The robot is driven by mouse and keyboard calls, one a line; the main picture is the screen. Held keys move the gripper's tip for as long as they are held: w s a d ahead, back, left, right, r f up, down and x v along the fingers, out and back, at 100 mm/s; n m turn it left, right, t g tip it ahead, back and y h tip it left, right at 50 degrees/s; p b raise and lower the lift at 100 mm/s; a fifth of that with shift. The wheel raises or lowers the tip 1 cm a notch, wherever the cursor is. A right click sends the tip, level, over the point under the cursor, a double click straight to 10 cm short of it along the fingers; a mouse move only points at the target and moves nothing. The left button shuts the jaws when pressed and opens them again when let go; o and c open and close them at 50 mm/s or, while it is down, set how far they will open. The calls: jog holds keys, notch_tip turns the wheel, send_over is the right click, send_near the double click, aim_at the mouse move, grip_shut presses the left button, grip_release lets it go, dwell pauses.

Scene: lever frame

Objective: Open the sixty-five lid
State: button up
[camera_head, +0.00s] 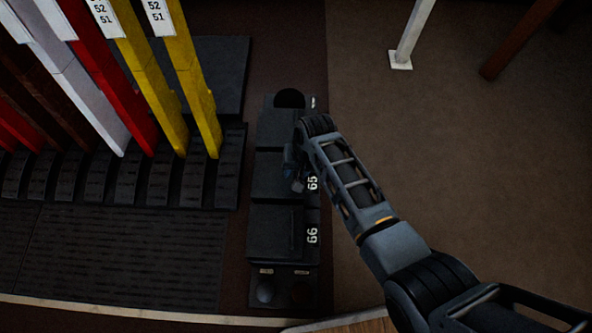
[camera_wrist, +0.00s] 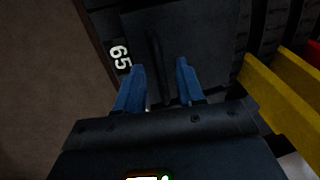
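The sixty-five lid (camera_head: 270,177) is a dark, flat, shut cover in the middle of a narrow black box. A white "65" is printed beside it, and it also shows in the wrist view (camera_wrist: 205,35). A thin raised ridge, seemingly its handle (camera_wrist: 155,50), runs along the lid. My gripper (camera_head: 295,178) is over the right side of this lid. In the wrist view, the blue fingers of my gripper (camera_wrist: 159,72) are apart, with the ridge lying between them in the picture. I cannot tell whether they reach down around it. My arm hides part of the lid.
The sixty-six lid (camera_head: 275,232) is shut, nearer than the sixty-five lid. A front panel with two round parts (camera_head: 283,289) lies below it. Yellow levers (camera_head: 195,85), red and white ones stand at the left. Brown floor (camera_head: 450,150) is open at the right.

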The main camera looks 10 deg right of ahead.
jog(key=shift+c, duration=0.2)
grip_shut()
dwell(0.5)
